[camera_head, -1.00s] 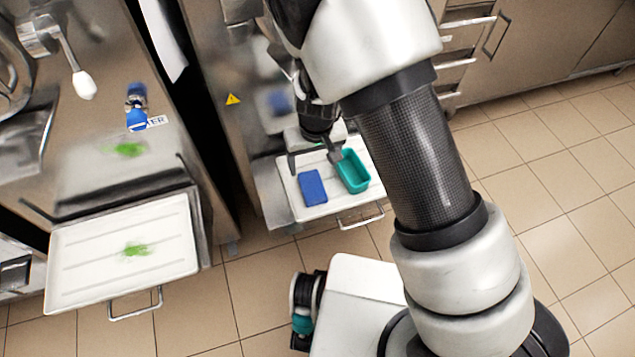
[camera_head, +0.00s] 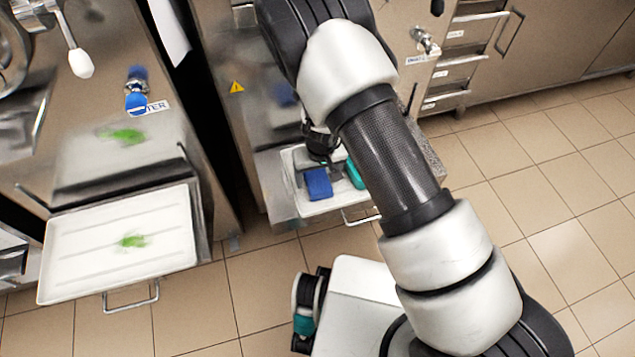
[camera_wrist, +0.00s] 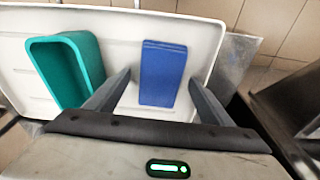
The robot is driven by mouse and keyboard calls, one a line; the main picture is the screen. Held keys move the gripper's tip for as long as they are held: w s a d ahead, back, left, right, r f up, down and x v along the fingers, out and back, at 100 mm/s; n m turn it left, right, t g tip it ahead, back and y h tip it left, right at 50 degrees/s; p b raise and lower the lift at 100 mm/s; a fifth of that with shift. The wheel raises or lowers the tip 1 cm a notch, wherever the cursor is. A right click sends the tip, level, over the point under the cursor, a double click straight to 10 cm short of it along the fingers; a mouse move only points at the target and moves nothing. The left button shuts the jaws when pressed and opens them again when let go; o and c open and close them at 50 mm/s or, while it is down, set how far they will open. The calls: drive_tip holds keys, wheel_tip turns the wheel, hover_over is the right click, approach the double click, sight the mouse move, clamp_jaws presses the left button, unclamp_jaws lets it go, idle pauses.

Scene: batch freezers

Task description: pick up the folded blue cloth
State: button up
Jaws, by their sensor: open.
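The folded blue cloth (camera_head: 318,184) lies flat on a white tray (camera_head: 312,208) on the machine at the middle of the head view. In the wrist view the cloth (camera_wrist: 162,73) stands out in front of my gripper (camera_wrist: 158,90), between the lines of its two open fingers. The fingers are apart and hold nothing. The cloth's near end reaches in between the fingertips; I cannot tell the height gap. In the head view my arm partly covers the tray.
A teal open bin (camera_wrist: 68,70) sits on the same tray, left of the cloth in the wrist view and close to the left finger. Another white tray (camera_head: 70,270) with green bits (camera_head: 132,241) is at the left. Tiled floor is free at the right.

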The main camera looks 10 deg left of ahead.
sight(318, 180)
drive_tip(key=shift+c, duration=0.4)
drive_tip(key=c, duration=1)
drive_tip(key=shift+r, duration=0.1)
drive_tip(key=shift+c, duration=0.2)
wheel_tip(318, 180, up, 10)
drive_tip(key=p, duration=0.2)
drive_tip(key=shift+p, duration=0.35)
